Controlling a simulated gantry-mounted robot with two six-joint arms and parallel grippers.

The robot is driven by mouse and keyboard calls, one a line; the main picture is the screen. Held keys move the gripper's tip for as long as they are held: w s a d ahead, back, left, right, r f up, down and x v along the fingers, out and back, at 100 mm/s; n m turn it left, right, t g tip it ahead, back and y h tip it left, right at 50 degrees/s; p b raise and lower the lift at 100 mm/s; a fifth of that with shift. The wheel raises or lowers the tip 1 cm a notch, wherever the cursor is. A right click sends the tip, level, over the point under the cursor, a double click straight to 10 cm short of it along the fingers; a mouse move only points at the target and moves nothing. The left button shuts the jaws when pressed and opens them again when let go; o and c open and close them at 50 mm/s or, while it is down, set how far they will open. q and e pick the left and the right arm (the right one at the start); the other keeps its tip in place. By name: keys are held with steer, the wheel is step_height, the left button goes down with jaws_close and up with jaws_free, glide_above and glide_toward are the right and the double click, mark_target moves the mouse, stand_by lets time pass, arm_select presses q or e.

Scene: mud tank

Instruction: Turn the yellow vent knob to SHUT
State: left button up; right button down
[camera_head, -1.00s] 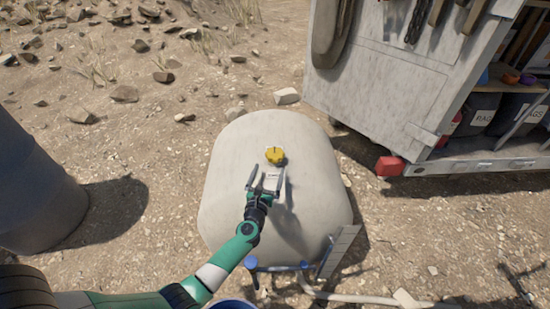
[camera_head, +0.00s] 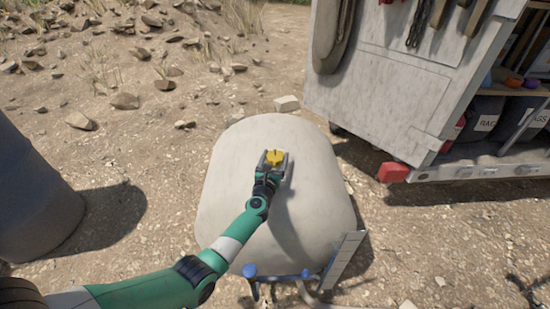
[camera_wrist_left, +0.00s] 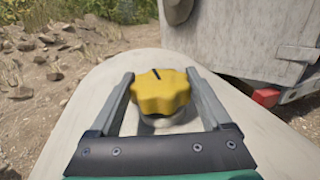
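The yellow vent knob (camera_head: 275,156) sits on top of the pale, rounded tank (camera_head: 232,160). It has a lobed rim and a dark pointer mark on its top face. My left gripper (camera_head: 273,158) is at the knob. In the left wrist view the knob (camera_wrist_left: 160,92) stands between the two grey fingers, one on each side. No SHUT lettering can be read; the plate near the knob is hidden behind my gripper. My right gripper is not in view.
A grey trailer cabinet (camera_head: 385,85) with hanging tools and a red lamp (camera_head: 393,172) stands at the right. A dark cylinder (camera_head: 30,190) stands at the left. Blue-capped pipes (camera_head: 280,276) and a small grey ladder-like part (camera_head: 343,258) are at the tank's front. Stony ground lies around.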

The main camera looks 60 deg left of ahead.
arm_select(q)
steer(key=c, duration=0.5)
steer(key=shift+o, duration=0.2)
